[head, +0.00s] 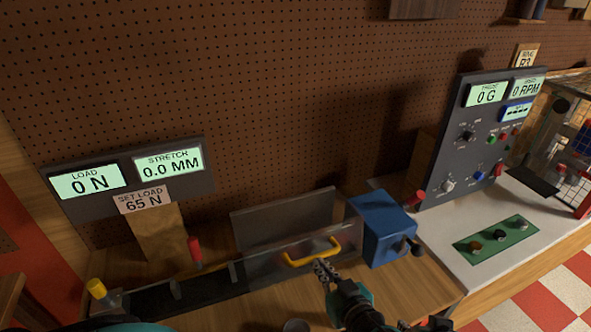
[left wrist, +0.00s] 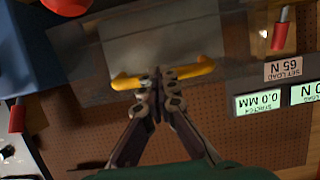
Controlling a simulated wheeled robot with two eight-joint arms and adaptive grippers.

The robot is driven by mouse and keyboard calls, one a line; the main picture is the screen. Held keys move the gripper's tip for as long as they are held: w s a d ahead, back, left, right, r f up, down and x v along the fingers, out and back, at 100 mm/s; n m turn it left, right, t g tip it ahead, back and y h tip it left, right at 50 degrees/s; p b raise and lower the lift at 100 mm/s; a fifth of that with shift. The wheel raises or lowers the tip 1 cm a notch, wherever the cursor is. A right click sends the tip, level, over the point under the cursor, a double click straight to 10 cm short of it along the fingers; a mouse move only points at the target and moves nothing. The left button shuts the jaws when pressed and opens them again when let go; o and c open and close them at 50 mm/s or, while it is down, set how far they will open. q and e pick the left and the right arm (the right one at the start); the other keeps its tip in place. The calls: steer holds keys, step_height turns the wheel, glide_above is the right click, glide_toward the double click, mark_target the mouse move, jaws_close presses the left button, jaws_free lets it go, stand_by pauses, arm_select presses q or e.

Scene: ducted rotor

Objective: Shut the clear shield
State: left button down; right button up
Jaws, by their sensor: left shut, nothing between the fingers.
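The clear shield (head: 268,268) is a see-through panel along the front of the stretch rig on the bench. Its yellow handle (head: 311,254) runs along its upper part, and it also shows across the left wrist view (left wrist: 197,69). My left gripper (head: 322,268) is shut and empty, with its fingertips at the handle. In the left wrist view the fingertips (left wrist: 160,80) overlap the middle of the handle; I cannot tell whether they touch it. How far the shield is swung is hard to tell. My right gripper is not in view.
A blue box (head: 383,228) with a black knob stands right of the shield. A red-topped lever (head: 195,252) and a yellow-capped part (head: 97,289) stand left. A grey plate (head: 283,220) is behind. Load displays (head: 125,177) and a thrust panel (head: 480,140) flank the rig.

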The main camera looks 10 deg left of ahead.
arm_select(q)
steer(key=shift+w+a+f+b, duration=0.1)
steer(key=shift+f+b, duration=0.3)
steer(key=shift+f, duration=0.25)
steer(key=shift+w+a+f+b, duration=0.1)
steer(key=shift+f+b, duration=0.3)
steer(key=shift+f, duration=0.2)
